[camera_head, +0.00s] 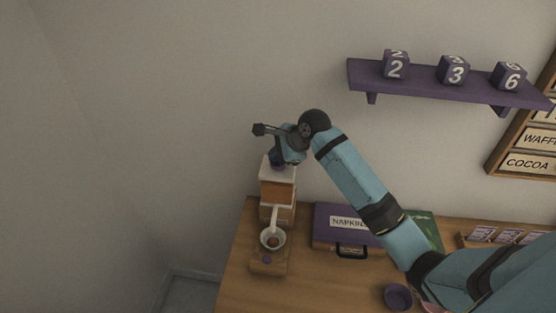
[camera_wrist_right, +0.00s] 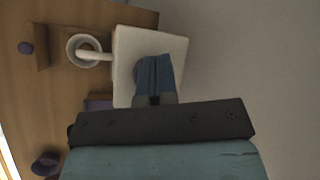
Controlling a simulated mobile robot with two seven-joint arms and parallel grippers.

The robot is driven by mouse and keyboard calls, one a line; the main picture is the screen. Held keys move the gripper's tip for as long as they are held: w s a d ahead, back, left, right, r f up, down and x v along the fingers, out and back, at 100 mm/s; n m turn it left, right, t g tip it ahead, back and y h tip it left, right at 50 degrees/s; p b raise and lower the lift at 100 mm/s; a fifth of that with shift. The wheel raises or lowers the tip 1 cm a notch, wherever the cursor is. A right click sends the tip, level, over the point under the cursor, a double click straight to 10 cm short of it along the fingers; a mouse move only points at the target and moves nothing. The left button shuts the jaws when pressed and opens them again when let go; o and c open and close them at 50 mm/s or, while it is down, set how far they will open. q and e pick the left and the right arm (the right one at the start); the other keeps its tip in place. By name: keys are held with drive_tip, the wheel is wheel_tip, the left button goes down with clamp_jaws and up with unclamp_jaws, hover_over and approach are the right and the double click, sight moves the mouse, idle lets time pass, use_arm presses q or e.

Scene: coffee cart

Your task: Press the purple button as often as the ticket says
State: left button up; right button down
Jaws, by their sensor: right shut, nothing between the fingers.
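The coffee machine (camera_head: 277,192) has a white top, an orange-brown middle and a wooden base. My right gripper (camera_head: 276,160) is shut and empty, pointing down at the machine's white top (camera_wrist_right: 125,45). In the right wrist view a round purplish part (camera_wrist_right: 139,72) on that top is partly hidden by the fingertips (camera_wrist_right: 155,62). I cannot tell whether they touch it. No readable ticket shows. My left gripper is out of view.
A white cup (camera_head: 272,239) stands under the spout. A purple napkin box (camera_head: 330,215) stands to the right. A wall shelf (camera_head: 425,83) holds number cubes.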

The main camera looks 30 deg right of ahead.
sight(276, 163)
drive_tip(key=shift+f, duration=0.3)
drive_tip(key=shift+r, duration=0.1)
idle(0.3)
drive_tip(key=shift+r, duration=1.15)
drive_tip(key=shift+r, duration=2.5)
